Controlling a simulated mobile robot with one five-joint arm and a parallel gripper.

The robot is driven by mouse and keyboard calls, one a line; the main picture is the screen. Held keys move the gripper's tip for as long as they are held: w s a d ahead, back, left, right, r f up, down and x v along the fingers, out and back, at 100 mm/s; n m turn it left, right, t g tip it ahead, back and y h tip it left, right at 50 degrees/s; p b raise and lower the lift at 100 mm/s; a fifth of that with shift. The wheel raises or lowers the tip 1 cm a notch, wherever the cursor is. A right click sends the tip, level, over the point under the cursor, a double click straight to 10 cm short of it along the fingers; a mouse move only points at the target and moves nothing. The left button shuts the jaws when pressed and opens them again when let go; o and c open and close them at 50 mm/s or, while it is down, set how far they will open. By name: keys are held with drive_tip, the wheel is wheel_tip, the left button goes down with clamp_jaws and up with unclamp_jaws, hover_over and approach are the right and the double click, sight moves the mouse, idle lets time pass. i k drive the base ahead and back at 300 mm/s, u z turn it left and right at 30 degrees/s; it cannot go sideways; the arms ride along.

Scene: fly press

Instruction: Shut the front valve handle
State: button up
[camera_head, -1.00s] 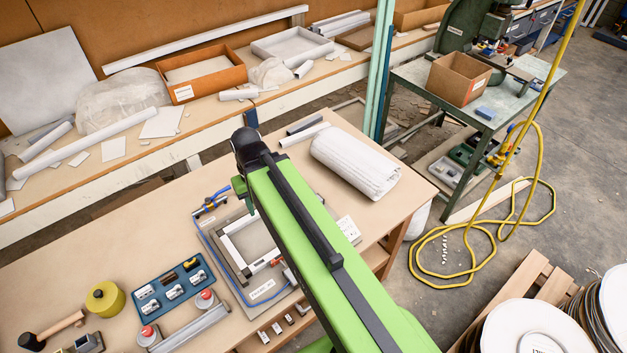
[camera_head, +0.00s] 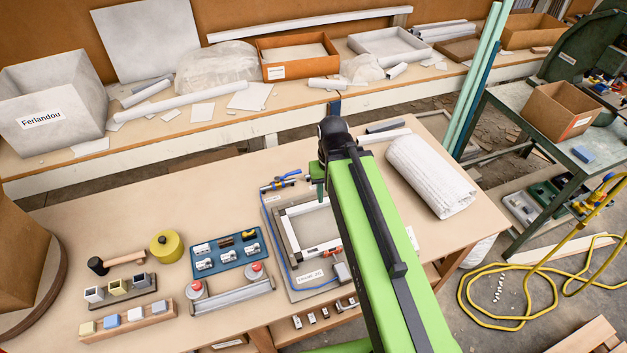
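A grey board (camera_head: 277,225) on the workbench carries a white-and-grey rectangular frame (camera_head: 290,234) and a blue hose along its left side. A small blue-handled fitting (camera_head: 286,179) sits at the board's back left corner. A small red part (camera_head: 332,253), possibly a valve handle, lies at the front right of the frame, partly beside my green arm. I cannot tell whether either handle is open or shut. My gripper (camera_head: 319,188) points down above the back right of the frame, apart from both handles. Its fingers are too small to read.
A blue tray of metal parts (camera_head: 228,255), a yellow roll (camera_head: 165,246) and a mallet (camera_head: 117,262) stand left of the board. A white roll (camera_head: 430,176) lies to the right. The bench's back left is clear. A yellow hose (camera_head: 478,298) loops on the floor.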

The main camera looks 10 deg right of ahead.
sight(277, 178)
drive_tip(key=u, duration=0.1)
drive_tip(key=k, duration=0.95)
drive_tip(key=u, duration=0.65)
drive_tip(key=i, duration=1.05)
